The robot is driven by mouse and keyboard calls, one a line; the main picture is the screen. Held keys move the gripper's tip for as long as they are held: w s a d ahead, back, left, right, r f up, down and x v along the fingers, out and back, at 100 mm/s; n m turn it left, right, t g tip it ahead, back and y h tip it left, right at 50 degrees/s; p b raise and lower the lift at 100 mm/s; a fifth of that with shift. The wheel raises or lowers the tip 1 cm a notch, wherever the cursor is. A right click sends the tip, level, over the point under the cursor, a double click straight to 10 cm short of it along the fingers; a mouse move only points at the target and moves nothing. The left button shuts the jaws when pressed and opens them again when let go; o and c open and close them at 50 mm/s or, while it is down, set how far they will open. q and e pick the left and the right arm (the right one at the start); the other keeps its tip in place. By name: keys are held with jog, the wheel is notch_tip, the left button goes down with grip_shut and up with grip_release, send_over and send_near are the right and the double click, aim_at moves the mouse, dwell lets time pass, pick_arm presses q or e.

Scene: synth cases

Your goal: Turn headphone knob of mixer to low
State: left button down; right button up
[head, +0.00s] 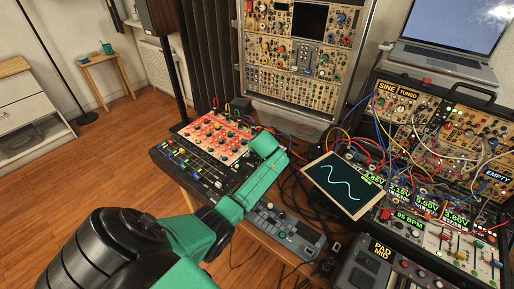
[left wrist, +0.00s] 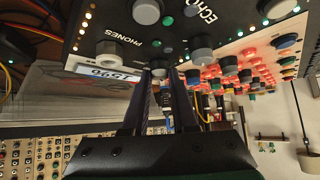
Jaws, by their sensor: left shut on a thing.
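The mixer (head: 186,173) is a black panel with sliders and knobs on the table, left of centre in the head view. My left gripper (head: 262,147) reaches over its right side, and its fingers hide the spot they touch. In the left wrist view, the mixer's dark face (left wrist: 180,27) carries the words PHONES and ECHO, upside down. My right gripper is in neither view.
A red-and-white knob panel (head: 213,135) adjoins the mixer. A small grey device (head: 283,231) lies below my arm. A tilted screen (head: 343,185) shows a wave. Cables and a synth rack (head: 410,110) crowd the right. Floor (head: 75,180) is open at left.

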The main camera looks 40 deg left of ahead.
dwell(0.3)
pick_arm(q)
jog(key=c, duration=0.7)
grip_release()
jog(key=shift+s+d+r, duration=0.25)
jog(key=shift+d+r, duration=0.1)
jog(key=shift+r, duration=0.05)
jog(key=v, duration=1.3)
jog(key=shift+s+d+r, duration=0.1)
jog(key=shift+r, duration=0.05)
